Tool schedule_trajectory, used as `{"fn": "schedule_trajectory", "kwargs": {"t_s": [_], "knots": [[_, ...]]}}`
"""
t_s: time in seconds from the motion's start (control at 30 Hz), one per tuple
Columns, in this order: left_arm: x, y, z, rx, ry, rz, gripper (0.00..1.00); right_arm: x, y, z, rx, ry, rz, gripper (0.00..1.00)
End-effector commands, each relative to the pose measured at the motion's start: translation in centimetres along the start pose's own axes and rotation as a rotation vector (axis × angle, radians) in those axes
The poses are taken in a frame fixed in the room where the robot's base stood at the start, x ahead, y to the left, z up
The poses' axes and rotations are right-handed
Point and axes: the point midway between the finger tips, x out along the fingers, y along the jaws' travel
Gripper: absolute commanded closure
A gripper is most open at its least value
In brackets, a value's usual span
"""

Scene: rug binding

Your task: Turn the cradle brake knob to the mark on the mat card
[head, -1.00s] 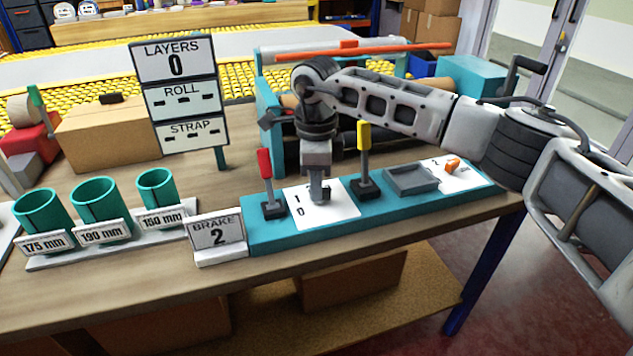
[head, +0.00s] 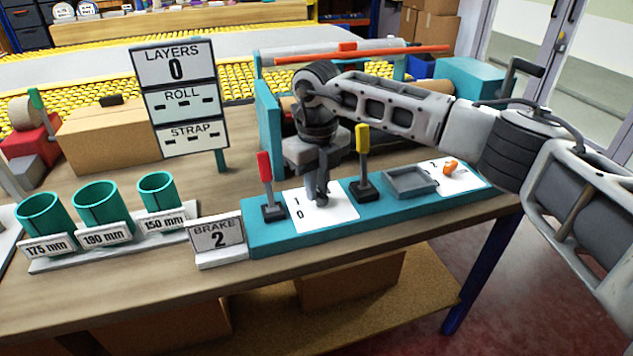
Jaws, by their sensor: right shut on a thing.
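My right gripper (head: 319,197) points down over a white dial plate (head: 338,212) on the teal control strip. It is shut on the brake knob, which is mostly hidden by the fingers. The marks "1" and "0" show at the plate's left side; other marks are hidden. The card (head: 217,237) in front of the strip's left end reads "BRAKE 2". My left gripper is not in view.
A red-handled lever (head: 267,185) and a yellow-handled lever (head: 363,160) stand close on either side of the gripper. A grey tray (head: 411,184) and an orange knob (head: 450,167) are further right. Teal cups (head: 102,210) stand left. A sign (head: 178,95) stands behind.

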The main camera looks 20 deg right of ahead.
Motion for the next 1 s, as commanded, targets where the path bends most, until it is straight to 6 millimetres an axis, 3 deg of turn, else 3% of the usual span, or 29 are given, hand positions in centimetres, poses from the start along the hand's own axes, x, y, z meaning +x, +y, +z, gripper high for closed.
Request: {"fn": "schedule_trajectory", "kwargs": {"t_s": [0.33, 0.87, 0.9, 0.97, 1.0], "knots": [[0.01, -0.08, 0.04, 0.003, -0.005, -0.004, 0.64, -0.18, -0.15, 0.05, 0.144, -0.003, 0.001, 1.00], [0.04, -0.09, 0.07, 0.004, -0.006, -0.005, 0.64, -0.19, -0.19, 0.06, 0.170, -0.004, 0.001, 1.00], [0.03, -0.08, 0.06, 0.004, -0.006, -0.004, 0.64, -0.20, -0.19, 0.06, 0.170, -0.004, 0.001, 0.83], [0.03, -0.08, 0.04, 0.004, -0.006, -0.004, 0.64, -0.18, -0.19, 0.06, 0.170, -0.004, 0.001, 0.66], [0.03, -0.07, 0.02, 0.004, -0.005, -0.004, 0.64, -0.17, -0.18, 0.05, 0.170, -0.003, 0.001, 0.64]]}}
